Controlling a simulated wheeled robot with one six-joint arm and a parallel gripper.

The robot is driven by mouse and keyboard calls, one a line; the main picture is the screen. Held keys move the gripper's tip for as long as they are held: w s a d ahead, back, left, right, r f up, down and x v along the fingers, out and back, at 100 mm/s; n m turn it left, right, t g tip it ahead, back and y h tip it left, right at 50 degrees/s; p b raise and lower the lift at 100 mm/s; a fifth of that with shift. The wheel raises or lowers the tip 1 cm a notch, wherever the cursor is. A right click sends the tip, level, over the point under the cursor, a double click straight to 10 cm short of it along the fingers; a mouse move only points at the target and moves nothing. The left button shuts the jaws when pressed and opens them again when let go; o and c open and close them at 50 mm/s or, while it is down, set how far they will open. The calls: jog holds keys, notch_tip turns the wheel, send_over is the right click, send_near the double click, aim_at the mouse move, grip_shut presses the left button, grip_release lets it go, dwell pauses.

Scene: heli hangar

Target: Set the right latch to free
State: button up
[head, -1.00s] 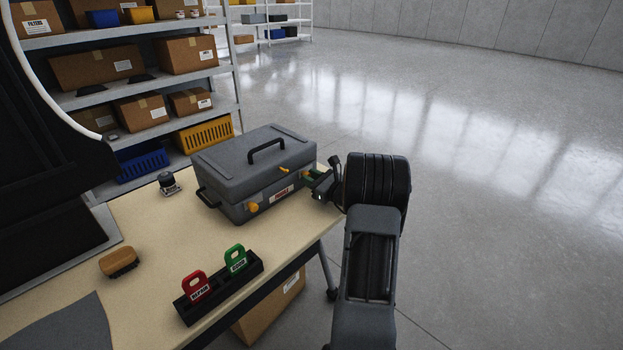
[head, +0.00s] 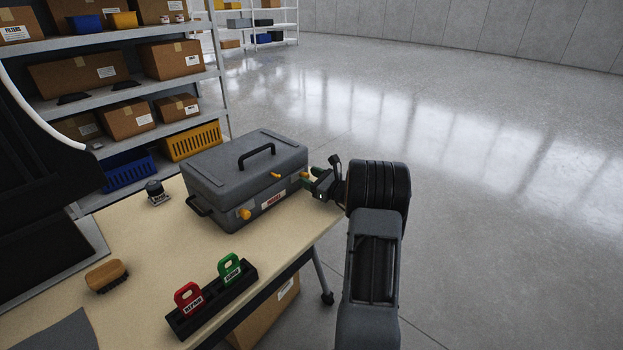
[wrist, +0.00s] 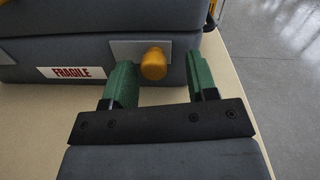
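A grey case (head: 240,185) with a black top handle and a "FRAGILE" label stands shut on the bench. The left latch (head: 245,214) is an orange knob on its front. The right latch (head: 304,175) is an orange knob near the front's right end. My gripper (head: 318,178) is just off that corner. In the wrist view, the right latch's knob (wrist: 153,64) stands out from a light grey plate, between the green fingers of my gripper (wrist: 159,80). The fingers are open, with gaps on both sides of the knob.
A black holder on the bench's near edge carries a red tag (head: 188,298) and a green tag (head: 229,267). A brush (head: 106,275) and a small dark round item (head: 156,192) lie left. Shelves stand behind; the floor to the right is clear.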

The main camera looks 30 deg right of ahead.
jog(key=p+v, duration=0.1)
jog(key=v, duration=1.2)
jog(key=shift+s+d, duration=0.1)
jog(key=shift+s, duration=0.25)
